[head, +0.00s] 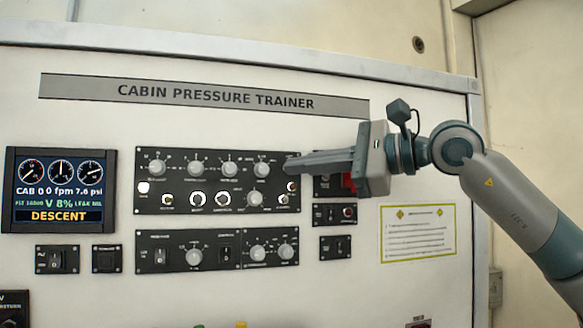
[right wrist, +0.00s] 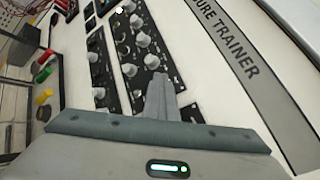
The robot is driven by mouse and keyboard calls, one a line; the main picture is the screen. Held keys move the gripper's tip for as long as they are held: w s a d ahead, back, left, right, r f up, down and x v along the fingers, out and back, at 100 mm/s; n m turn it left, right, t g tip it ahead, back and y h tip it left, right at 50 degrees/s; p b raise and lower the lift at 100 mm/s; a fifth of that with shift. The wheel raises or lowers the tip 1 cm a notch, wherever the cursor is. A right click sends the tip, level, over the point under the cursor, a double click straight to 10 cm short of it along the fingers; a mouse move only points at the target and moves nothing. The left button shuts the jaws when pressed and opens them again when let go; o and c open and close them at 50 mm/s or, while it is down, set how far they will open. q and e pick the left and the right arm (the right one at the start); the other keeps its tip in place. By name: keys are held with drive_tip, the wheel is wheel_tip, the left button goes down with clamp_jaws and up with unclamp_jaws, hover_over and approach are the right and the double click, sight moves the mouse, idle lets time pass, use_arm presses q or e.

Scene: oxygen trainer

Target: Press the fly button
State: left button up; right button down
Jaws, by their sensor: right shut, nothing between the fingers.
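A black upper control panel (head: 217,178) with several silver knobs and a lower row of round buttons is set in the white trainer board (head: 330,100). A lit white button (head: 144,187) is at its left end. The labels are too small to read, so I cannot tell which button is the fly button. My right gripper (head: 291,165) is shut and empty, its fingertips over the panel's right end, just above a small round control (head: 292,187). In the right wrist view the shut fingers (right wrist: 160,82) overlap the panel's knobs; contact is not clear. My left gripper is out of view.
A display (head: 59,190) reading DESCENT is at the left. Lower switch panels (head: 217,250) sit below. A red control (head: 348,181) is partly hidden behind my right gripper. A yellow-edged placard (head: 418,233) is at the right. Coloured knobs (right wrist: 43,75) show in the right wrist view.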

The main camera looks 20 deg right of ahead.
drive_tip(key=shift+f, duration=0.1)
drive_tip(key=shift+s+b, duration=0.6)
drive_tip(key=shift+s, duration=0.1)
